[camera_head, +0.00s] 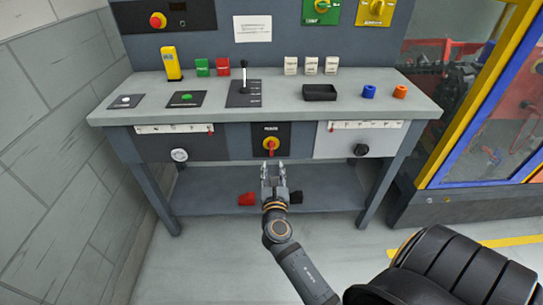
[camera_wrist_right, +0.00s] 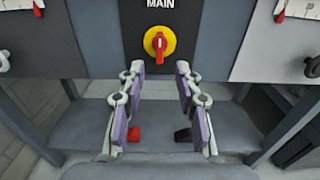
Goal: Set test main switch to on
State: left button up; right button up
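The main switch is a red rotary handle on a yellow disc (camera_head: 271,144), on a black plate in the middle of the bench's front. In the right wrist view the switch (camera_wrist_right: 159,43) sits under the word MAIN, its red handle standing roughly upright. My right gripper (camera_head: 273,167) is open and empty, just below and in front of the switch. In the right wrist view its fingers (camera_wrist_right: 161,72) stand apart, with the switch above and between their tips, not touched. My left gripper is not in view.
The bench top (camera_head: 335,113) carries a lever (camera_head: 244,75), a black tray (camera_head: 319,92) and several small blocks. Dials flank the switch, with a black knob (camera_head: 361,150) at right. A lower shelf (camera_head: 215,190) holds a red piece (camera_head: 247,199). A yellow-framed machine stands at right.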

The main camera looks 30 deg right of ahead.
aim_at(272, 151)
jog(key=x, duration=1)
jog(key=shift+w, duration=0.15)
jog(key=shift+c, duration=0.3)
grip_shut()
